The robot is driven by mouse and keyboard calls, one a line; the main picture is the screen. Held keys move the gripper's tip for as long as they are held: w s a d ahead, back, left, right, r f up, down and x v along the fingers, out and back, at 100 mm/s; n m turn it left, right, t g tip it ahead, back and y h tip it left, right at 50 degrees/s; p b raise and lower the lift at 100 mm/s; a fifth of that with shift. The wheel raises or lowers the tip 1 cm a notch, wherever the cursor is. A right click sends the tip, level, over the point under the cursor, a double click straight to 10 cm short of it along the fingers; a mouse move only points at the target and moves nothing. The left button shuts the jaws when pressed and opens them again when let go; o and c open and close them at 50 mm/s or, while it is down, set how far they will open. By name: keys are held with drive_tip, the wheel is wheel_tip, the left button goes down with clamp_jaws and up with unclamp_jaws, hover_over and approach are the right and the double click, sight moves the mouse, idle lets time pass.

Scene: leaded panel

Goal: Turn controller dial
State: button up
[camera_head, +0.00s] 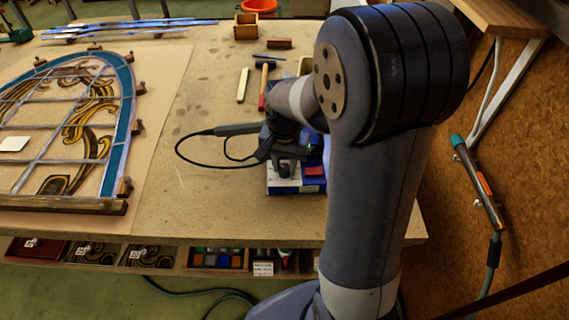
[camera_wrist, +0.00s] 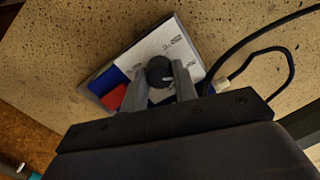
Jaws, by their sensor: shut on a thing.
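The controller (camera_head: 285,188) is a small box with a white, blue and red face on the workbench, partly hidden by my arm. In the wrist view the controller (camera_wrist: 110,55) shows its white printed face, and a round dark dial (camera_wrist: 159,72) with a light pointer mark. My gripper (camera_wrist: 160,75) is shut on the dial, one grey finger on each side of it. In the head view my gripper (camera_head: 285,165) is over the controller and its fingertips are hard to make out.
A leaded arched panel (camera_head: 118,110) lies on a board at the left of the bench (camera_head: 205,205). A black cable (camera_head: 178,145) loops left of the controller. A hammer (camera_head: 264,85) lies behind it. A torch-like tool (camera_head: 480,185) hangs on the right wall. Bench between panel and controller is mostly clear.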

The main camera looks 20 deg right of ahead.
sight(284, 167)
drive_tip(key=o, duration=1)
drive_tip(key=shift+c, duration=0.2)
wheel_tip(284, 167, up, 11)
drive_tip(key=shift+f, duration=0.2)
wheel_tip(284, 167, down, 11)
drive_tip(key=shift+r, duration=0.15)
idle(0.3)
drive_tip(key=shift+r, duration=0.15)
